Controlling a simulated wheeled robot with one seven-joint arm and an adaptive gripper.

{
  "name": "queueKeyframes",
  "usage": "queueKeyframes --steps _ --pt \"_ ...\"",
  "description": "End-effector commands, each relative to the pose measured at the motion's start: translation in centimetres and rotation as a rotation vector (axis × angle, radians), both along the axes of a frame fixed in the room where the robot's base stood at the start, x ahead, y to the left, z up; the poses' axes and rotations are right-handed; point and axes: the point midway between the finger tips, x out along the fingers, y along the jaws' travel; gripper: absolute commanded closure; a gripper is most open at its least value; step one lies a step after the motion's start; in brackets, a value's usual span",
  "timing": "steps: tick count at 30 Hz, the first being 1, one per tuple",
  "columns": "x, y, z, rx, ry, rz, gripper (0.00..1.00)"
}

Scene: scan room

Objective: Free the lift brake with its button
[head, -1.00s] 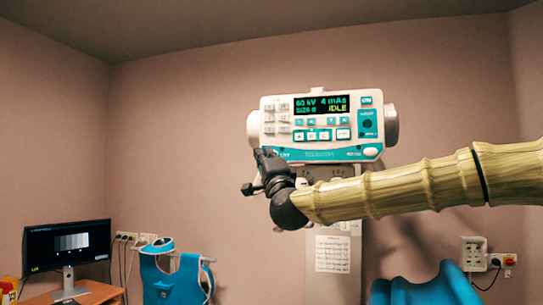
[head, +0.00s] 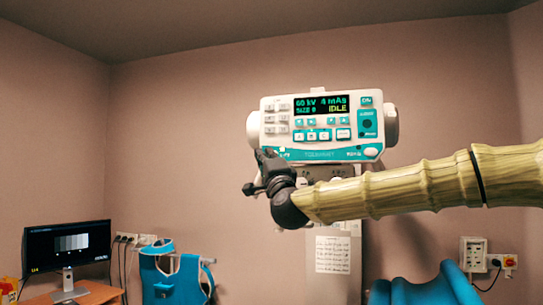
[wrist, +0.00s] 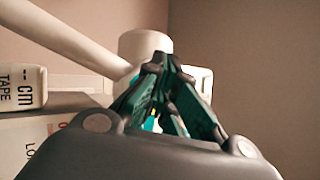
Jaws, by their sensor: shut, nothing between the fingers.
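The white and teal control console (head: 270,104) is on the upright stand, its screen (head: 321,104) reading 60 kV, 4 mAs and IDLE. A small label that seems to read LIFT (head: 285,151) is at the console's lower left corner. Any lift brake button there is too small or too covered to make out. My gripper (head: 263,154) is at that corner, fingertips up; I cannot tell whether they touch the console. In the wrist view my gripper (wrist: 160,62) has its dark fingers together, with nothing held. A white rounded part (wrist: 144,43) shows behind the fingertips.
In the wrist view a white bar (wrist: 65,40) crosses the upper left, above a box marked cm TAPE (wrist: 20,86). A monitor (head: 67,245) stands on a desk at lower left. A teal apron (head: 175,280) and a blue padded shape (head: 425,291) are low in front.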

Motion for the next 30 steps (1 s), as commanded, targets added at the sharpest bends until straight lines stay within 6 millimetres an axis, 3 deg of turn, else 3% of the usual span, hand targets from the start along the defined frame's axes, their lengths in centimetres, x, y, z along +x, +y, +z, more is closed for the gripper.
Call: queueKeyframes --steps 30 --pt "-1.5 0.4 0.0 0.001 0.000 -0.001 1.00"
